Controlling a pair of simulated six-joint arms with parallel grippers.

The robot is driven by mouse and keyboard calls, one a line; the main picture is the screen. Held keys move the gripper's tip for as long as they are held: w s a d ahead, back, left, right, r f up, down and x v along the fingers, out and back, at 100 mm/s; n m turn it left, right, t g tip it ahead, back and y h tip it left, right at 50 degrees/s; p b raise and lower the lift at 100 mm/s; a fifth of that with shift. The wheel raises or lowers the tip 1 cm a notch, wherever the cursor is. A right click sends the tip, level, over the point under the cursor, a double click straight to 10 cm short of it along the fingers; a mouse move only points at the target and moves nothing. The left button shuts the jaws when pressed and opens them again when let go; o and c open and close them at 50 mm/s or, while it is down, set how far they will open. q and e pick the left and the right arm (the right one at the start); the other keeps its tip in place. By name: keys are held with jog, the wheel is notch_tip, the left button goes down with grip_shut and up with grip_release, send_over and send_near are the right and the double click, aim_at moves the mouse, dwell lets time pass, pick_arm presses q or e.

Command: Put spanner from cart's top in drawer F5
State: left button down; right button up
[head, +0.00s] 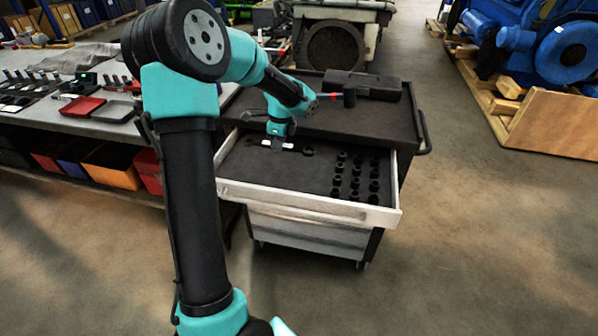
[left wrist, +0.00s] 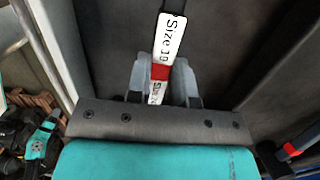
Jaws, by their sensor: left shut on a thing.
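The spanner (head: 308,151) has a dark end and a white label. In the left wrist view its label (left wrist: 169,38) reads "Size 19", with a red band below it. My left gripper (head: 277,144) is shut on the spanner's labelled handle and points down inside the open drawer (head: 300,199). The gripper's grey fingers (left wrist: 163,82) sit on both sides of the handle. The spanner lies level, low over the dark drawer floor; I cannot tell whether it touches it. My right gripper is not in view.
Several black sockets (head: 355,178) stand in rows at the drawer's right. On the cart's top (head: 395,118) lie a black case (head: 362,84) and a red-and-black tool (head: 348,97). A workbench (head: 60,119) with trays stands at left.

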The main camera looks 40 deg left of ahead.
pick_arm(q)
send_over(279, 172)
jog(key=shift+w+d+f, duration=0.1)
jog(key=shift+f, duration=1.45)
jog(key=shift+w+d+f, duration=0.1)
jog(key=shift+f, duration=1.45)
jog(key=shift+f, duration=1.9)
jog(key=shift+f, duration=0.15)
jog(key=c, duration=1)
grip_release()
jog(key=shift+s, duration=0.1)
jog(key=r, duration=0.8)
jog(key=d+r, duration=0.1)
jog(key=r, duration=0.3)
jog(key=shift+w+r, duration=0.15)
jog(key=shift+w, duration=0.2)
jog(key=shift+d, duration=0.1)
